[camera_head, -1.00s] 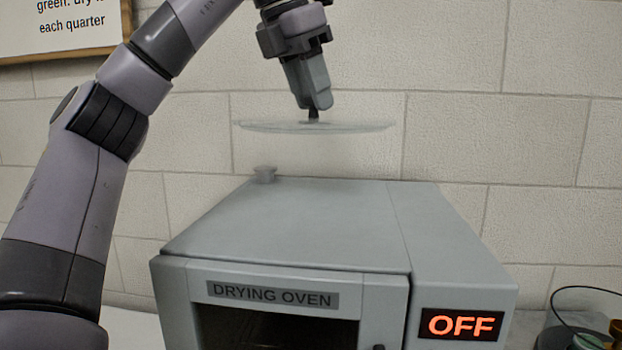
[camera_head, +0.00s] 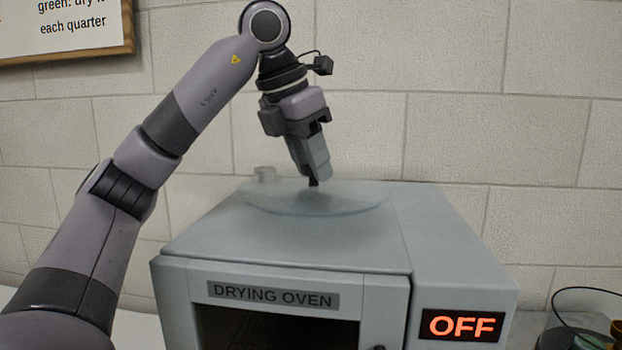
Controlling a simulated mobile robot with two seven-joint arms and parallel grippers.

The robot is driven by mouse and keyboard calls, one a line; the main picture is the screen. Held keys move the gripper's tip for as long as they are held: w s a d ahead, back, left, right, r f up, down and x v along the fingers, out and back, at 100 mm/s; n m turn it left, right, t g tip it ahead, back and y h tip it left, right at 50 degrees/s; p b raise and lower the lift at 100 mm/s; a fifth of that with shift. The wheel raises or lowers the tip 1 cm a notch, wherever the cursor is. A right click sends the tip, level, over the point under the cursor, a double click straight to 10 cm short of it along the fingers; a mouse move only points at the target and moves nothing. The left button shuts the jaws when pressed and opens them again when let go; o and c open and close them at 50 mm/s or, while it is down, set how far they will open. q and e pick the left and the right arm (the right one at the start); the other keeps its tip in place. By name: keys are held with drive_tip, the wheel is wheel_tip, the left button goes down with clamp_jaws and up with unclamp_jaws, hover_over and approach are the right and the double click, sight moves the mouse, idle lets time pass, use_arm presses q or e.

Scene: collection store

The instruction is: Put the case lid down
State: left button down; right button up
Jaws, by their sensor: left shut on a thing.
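The case lid (camera_head: 345,200) is a clear, round, flat disc with a small dark knob at its middle. It is at the top of the drying oven (camera_head: 225,240); I cannot tell whether it touches the oven top or hangs just above it. My left gripper (camera_head: 313,181) points down from above and is shut on the lid's knob. My right gripper is not in view.
The oven's grey top has bare room in front of the lid. A cable and dark items (camera_head: 585,325) are at the lower right.

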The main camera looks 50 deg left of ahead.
sight(305, 167)
use_arm(q)
drive_tip(key=shift+f, duration=1.45)
drive_tip(key=shift+f, duration=0.1)
drive_tip(key=shift+f, duration=0.3)
drive_tip(key=c, duration=0.8)
unclamp_jaws()
drive_tip(key=shift+r, duration=0.1)
drive_tip(key=shift+r, duration=0.45)
drive_tip(key=v, duration=1.1)
drive_tip(key=shift+s+r, duration=0.15)
drive_tip(key=shift+r, duration=0.2)
